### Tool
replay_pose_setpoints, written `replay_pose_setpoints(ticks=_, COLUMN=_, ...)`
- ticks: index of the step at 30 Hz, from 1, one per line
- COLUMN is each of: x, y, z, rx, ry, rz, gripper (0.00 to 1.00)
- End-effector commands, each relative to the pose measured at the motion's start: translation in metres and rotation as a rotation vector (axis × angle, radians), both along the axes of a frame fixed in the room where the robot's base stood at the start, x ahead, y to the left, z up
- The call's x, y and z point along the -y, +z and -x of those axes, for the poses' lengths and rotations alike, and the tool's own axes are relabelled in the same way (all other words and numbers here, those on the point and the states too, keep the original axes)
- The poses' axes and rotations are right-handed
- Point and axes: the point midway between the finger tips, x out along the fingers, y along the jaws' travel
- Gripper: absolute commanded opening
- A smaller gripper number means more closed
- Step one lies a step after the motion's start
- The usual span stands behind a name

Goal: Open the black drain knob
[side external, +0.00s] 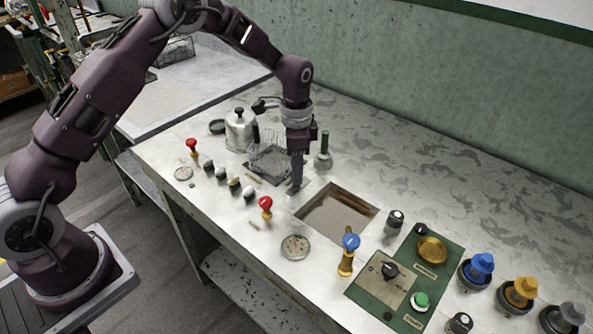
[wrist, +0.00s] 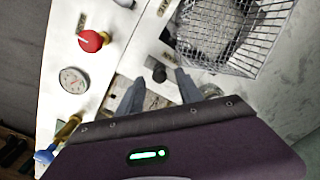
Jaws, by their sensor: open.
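A small black knob (wrist: 159,74) stands on a pale plate in the wrist view, just beyond my fingertips and roughly between their lines. My gripper (wrist: 155,84) is open, with one grey finger on either side and nothing held. I cannot tell whether a finger touches the knob. In the side view my gripper (side external: 296,187) points down beside the left edge of a square sunken basin (side external: 374,210). The knob at my fingertips is hidden there behind my fingers.
A wire basket (side external: 270,160) and a dark green-handled knob (side external: 324,143) stand close behind my gripper. A red valve (side external: 265,203), a gauge (side external: 295,247) and a blue-topped valve (side external: 349,243) are nearer the front. A green control panel (side external: 450,256) lies to the right.

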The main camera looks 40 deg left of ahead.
Motion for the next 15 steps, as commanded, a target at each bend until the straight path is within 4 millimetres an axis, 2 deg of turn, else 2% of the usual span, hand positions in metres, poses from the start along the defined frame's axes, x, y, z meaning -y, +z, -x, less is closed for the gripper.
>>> replay_pose_setpoints(ticks=3, x=0.0, y=0.027, z=-0.001, rx=0.004, ry=0.0, rz=0.0, gripper=0.43)
replay_pose_setpoints(ticks=7, x=0.0, y=0.047, z=-0.001, rx=0.004, ry=0.0, rz=0.0, gripper=0.43)
replay_pose_setpoints(ticks=15, x=0.0, y=0.054, z=0.0, rx=0.001, ry=0.0, rz=0.0, gripper=0.43)
